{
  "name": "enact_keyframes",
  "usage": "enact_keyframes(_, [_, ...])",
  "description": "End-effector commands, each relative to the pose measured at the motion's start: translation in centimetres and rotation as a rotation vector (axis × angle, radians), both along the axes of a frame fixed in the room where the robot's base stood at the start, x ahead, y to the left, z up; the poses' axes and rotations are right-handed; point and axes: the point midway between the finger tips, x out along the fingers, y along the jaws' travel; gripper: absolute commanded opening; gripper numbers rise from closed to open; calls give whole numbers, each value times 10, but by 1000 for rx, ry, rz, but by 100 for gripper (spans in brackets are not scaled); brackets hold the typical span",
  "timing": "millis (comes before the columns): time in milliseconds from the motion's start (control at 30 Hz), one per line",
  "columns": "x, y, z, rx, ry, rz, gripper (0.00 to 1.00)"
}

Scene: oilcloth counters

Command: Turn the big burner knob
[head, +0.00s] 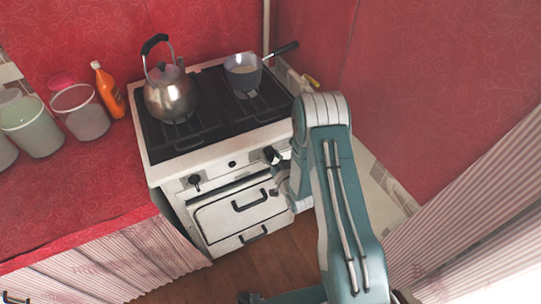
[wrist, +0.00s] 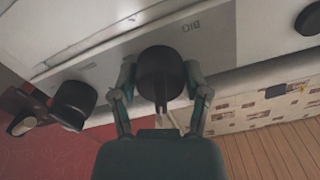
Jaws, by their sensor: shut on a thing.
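The big burner knob (wrist: 160,72) is round and black, on the stove's pale front panel, with the printed label "BIG" (wrist: 190,25) beside it in the wrist view. My gripper (wrist: 160,88) is shut on this knob, one finger on each side of it. In the head view my gripper (head: 275,162) is at the right part of the stove front, where my arm and fingers hide much of the knob. I cannot tell how far the knob is turned.
Another black knob (wrist: 73,100) sits close to my fingers in the wrist view. The stove (head: 222,150) carries a metal kettle (head: 171,97) and a saucepan (head: 243,75). A left knob (head: 194,179) and oven handle (head: 250,201) project from its front. A red wall stands to the right.

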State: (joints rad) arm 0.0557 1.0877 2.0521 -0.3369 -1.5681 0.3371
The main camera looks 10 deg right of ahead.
Motion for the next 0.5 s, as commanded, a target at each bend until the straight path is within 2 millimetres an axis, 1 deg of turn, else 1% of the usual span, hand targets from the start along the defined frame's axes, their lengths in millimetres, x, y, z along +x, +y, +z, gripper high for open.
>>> enact_keyframes(200, [2, -1, 2, 172, 45, -2, 13])
enact_keyframes(500, [3, -1, 2, 349, 95, -3, 13])
